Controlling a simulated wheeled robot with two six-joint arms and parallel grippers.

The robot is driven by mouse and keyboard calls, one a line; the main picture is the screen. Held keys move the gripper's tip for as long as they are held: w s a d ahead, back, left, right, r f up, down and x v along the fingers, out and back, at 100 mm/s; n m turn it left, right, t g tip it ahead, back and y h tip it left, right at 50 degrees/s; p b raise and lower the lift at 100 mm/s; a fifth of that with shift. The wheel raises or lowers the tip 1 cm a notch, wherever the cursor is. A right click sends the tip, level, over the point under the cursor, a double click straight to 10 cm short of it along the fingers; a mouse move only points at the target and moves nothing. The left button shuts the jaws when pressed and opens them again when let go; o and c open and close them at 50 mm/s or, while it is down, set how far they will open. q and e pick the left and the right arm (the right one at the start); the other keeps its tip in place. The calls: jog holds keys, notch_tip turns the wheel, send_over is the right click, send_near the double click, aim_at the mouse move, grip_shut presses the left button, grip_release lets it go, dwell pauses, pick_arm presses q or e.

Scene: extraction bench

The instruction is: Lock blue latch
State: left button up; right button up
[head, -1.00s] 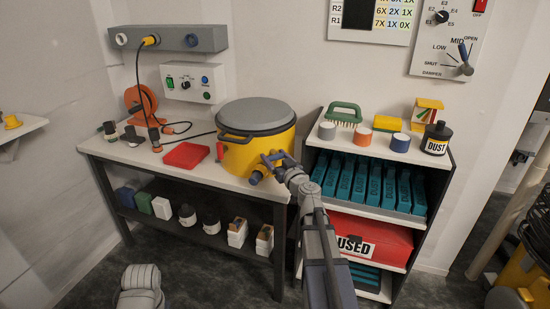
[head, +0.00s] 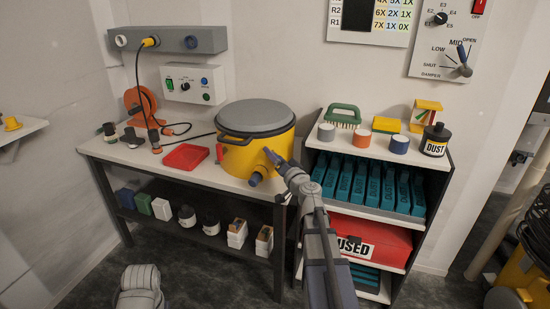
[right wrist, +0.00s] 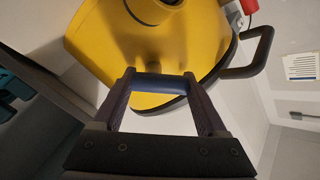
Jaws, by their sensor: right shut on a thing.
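The yellow drum (head: 243,156) with a grey lid stands on the bench. In the right wrist view its yellow wall (right wrist: 190,40) fills the top. The blue latch (right wrist: 160,83) shows there as a short blue bar near the dark lid rim. My right gripper (head: 277,160) reaches the drum's front right side. In the wrist view the right gripper (right wrist: 160,86) has its two dark fingers at the ends of the blue bar, shut on it. The head view shows the latch poorly behind the gripper. My left gripper is out of view.
A black handle (right wrist: 252,55) and a red latch (head: 220,152) are also on the drum. A blue-tipped port (head: 254,180) sticks out below my gripper. A red tray (head: 186,156) lies to the left. A shelf unit (head: 374,151) with supplies stands close on the right.

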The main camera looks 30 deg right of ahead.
jog(key=m, duration=0.4)
jog(key=shift+d+m, duration=0.15)
jog(key=shift+m, duration=0.15)
jog(key=shift+d+m, duration=0.2)
jog(key=shift+m, duration=2.3)
jog(key=o, duration=1.3)
jog(key=s, duration=0.8)
jog(key=shift+a, duration=0.3)
